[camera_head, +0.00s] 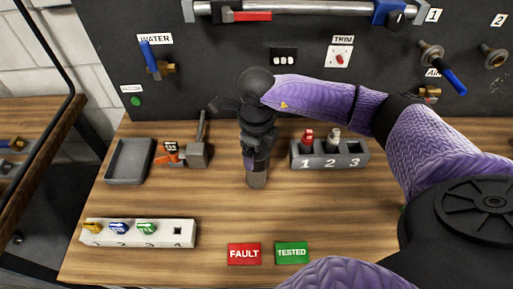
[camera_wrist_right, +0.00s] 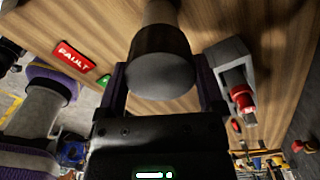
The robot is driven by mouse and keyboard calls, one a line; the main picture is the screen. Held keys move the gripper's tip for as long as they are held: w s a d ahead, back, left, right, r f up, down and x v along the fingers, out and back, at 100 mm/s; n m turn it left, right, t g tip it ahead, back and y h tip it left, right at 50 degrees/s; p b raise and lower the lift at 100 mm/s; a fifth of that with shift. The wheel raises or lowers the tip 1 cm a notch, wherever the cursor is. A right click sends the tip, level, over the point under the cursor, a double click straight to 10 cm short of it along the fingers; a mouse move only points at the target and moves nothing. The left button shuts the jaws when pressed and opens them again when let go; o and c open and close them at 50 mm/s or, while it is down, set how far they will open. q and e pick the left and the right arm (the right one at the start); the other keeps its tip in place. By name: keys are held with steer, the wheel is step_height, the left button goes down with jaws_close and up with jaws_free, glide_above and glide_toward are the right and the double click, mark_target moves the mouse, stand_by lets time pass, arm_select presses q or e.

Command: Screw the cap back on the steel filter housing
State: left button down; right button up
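The steel filter housing (camera_head: 257,181) stands upright on the wooden bench, with only its lower part showing below my right gripper (camera_head: 250,162). In the right wrist view the dark grey round cap (camera_wrist_right: 160,68) sits between the two fingers of my right gripper (camera_wrist_right: 163,85). The fingers lie close against both sides of the cap. The paler housing (camera_wrist_right: 160,12) shows behind the cap, in line with it. The cap looks seated on or directly over the housing top; the thread is hidden. My left gripper is not in view.
A grey holder numbered 1 2 3 (camera_head: 330,161) stands right of the housing, and a grey tray (camera_head: 129,162) and grey block (camera_head: 196,156) stand left. A white strip (camera_head: 140,241), FAULT card (camera_head: 244,254) and TESTED card (camera_head: 292,253) lie nearer; bench between is clear.

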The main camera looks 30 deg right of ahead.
steer(key=c, duration=0.5)
steer(key=shift+r+m+p, duration=0.2)
steer(key=shift+m+p, duration=0.25)
steer(key=shift+m, duration=0.45)
steer(key=shift+m+p, duration=0.35)
steer(key=shift+m, duration=0.65)
steer(key=shift+f+m, duration=0.1)
steer(key=shift+m, duration=0.3)
steer(key=shift+f, duration=0.1)
steer(key=shift+r+m+p, duration=0.2)
steer(key=shift+m+p, duration=0.35)
steer(key=shift+m, duration=0.55)
steer(key=shift+m+p, duration=0.3)
steer(key=shift+m, duration=0.5)
steer(key=shift+f+m, duration=0.15)
steer(key=shift+m, duration=0.25)
steer(key=shift+f, duration=0.1)
